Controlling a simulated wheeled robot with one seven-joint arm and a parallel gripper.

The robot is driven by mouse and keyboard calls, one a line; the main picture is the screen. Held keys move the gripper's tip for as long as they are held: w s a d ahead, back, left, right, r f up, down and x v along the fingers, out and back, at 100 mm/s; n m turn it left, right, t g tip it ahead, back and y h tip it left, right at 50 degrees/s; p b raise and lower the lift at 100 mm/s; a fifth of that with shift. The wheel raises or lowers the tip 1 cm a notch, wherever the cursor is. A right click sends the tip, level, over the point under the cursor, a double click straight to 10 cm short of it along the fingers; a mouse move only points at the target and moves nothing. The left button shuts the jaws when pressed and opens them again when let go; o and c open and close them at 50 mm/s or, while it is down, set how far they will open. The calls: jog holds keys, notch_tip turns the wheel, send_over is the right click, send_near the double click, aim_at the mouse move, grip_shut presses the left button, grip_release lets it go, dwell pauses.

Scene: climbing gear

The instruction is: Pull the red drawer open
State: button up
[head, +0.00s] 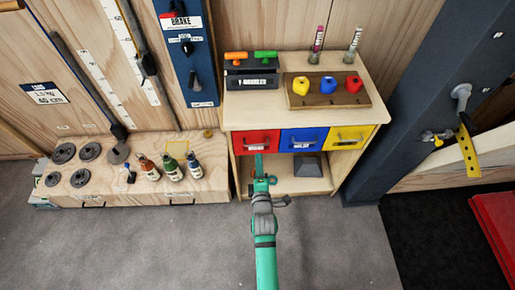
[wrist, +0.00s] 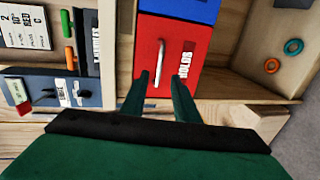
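The red drawer (head: 243,138) is the left one of a row of three in the wooden cabinet, and its front looks level with the blue one. In the wrist view, turned sideways, the red front (wrist: 182,40) carries a pale metal bar handle (wrist: 161,60) and a label. My gripper (wrist: 161,78) is open, with one green finger on each side of the handle's lower end. I cannot tell how deep the fingers reach or whether they touch it. In the head view my gripper (head: 259,163) is in front of the red drawer, partly covering its lower edge.
The blue drawer (head: 303,135) and yellow drawer (head: 354,132) are to the right. Below is an open shelf (head: 319,184) with a dark grey block (head: 308,166). Bottles (head: 171,165) stand on a low wooden box at left. Grey floor (head: 180,240) lies in front.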

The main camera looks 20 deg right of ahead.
jog(key=x, duration=0.8)
jog(key=shift+w, duration=0.4)
jog(key=shift+d, duration=0.15)
grip_shut()
